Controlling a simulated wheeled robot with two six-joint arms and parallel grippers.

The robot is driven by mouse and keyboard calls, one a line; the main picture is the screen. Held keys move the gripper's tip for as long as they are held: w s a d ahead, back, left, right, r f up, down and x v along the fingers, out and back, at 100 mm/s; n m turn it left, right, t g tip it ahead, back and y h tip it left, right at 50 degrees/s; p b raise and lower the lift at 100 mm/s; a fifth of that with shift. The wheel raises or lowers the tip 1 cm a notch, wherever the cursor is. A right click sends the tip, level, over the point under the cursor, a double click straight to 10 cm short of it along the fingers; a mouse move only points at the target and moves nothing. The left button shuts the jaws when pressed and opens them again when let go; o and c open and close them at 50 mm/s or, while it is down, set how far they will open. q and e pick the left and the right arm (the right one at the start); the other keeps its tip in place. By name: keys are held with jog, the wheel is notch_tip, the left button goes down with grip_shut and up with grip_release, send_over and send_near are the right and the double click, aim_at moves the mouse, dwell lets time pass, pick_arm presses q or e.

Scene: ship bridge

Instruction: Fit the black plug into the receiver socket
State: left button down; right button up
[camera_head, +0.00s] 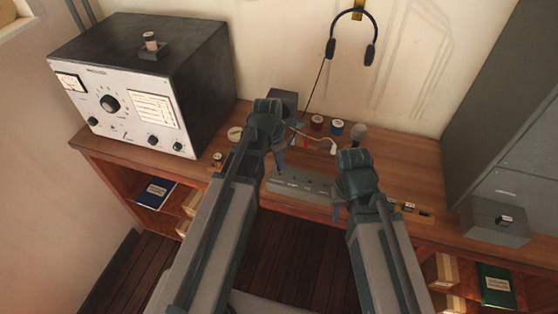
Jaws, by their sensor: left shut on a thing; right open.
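My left gripper (279,164) points down over the desk, above the left end of a grey panel. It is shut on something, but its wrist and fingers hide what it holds. I cannot make out the black plug. The receiver (175,85), a large black cabinet with a pale front of dials and knobs, stands at the left of the desk. I cannot pick out its socket for certain. My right gripper (341,204) is open near the right end of the grey panel (298,184), its fingers mostly hidden by its wrist.
Headphones (351,38) hang on the wall, their cord running down behind my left wrist. A grey box (496,221) is at right.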

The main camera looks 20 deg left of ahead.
pick_arm(q)
jog(key=shift+f+b, duration=1.5)
dwell(3.8)
jog(key=c, duration=0.7)
grip_release()
jog(key=shift+r, duration=0.1)
jog(key=r+p, duration=0.4)
jog(key=s+a+r+p, duration=0.1)
jog(key=r+p, duration=0.8)
jog(key=shift+s+a+r+p, duration=0.2)
jog(key=shift+a+r+p, duration=0.05)
jog(key=shift+p, duration=0.1)
jog(key=shift+f, duration=0.1)
